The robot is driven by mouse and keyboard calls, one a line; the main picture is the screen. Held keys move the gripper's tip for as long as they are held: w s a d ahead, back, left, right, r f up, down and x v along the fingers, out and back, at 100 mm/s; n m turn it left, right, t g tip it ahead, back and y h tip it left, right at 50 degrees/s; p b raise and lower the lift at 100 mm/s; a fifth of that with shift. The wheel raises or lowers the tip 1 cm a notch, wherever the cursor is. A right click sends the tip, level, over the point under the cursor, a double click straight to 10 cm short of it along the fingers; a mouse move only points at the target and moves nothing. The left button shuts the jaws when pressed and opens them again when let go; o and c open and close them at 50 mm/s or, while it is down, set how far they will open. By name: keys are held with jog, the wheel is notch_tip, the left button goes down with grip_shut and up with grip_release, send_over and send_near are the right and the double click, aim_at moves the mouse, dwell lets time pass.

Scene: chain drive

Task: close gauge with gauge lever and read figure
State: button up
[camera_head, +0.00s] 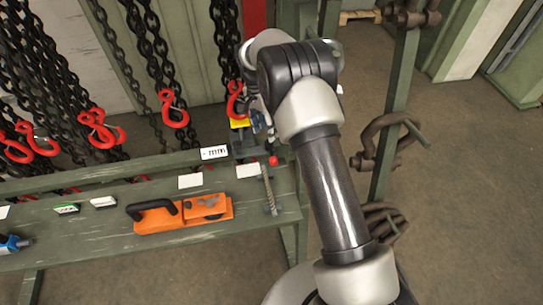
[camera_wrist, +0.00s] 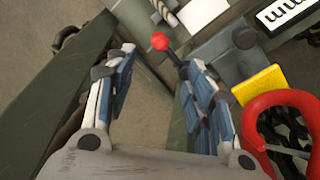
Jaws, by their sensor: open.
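The gauge lever with its red ball knob (camera_head: 273,160) stands at the right end of the green bench. In the wrist view the red knob (camera_wrist: 160,41) shows just past my fingertips, nearer the right finger, on a short dark rod. The grey block of what looks like the gauge (camera_wrist: 240,62) sits right of it, with a yellow piece (camera_wrist: 258,84) beside it. A white plate with dark characters (camera_head: 215,152) is on the rail; I cannot read it surely. My gripper (camera_wrist: 156,68) is open and empty, its fingers wide apart. My arm hides part of the gauge in the head view.
Dark chains with red hooks (camera_head: 174,108) hang behind the bench, one hook (camera_wrist: 285,120) close to my right finger. An orange tool (camera_head: 183,214) and a twisted rod (camera_head: 268,190) lie on the bench (camera_head: 100,237). A green post with brackets (camera_head: 394,110) stands right.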

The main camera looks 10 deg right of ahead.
aim_at(272, 159)
jog(key=f+b, duration=0.1)
jog(key=f, duration=0.4)
jog(key=s+d+f+b, duration=0.1)
jog(key=f, duration=0.3)
jog(key=s+f+b, duration=0.1)
jog(key=f, duration=0.4)
jog(key=shift+s+d+f, duration=0.1)
jog(key=shift+d+f, duration=0.2)
jog(key=shift+d, duration=0.05)
jog(key=shift+c, duration=0.4)
grip_shut()
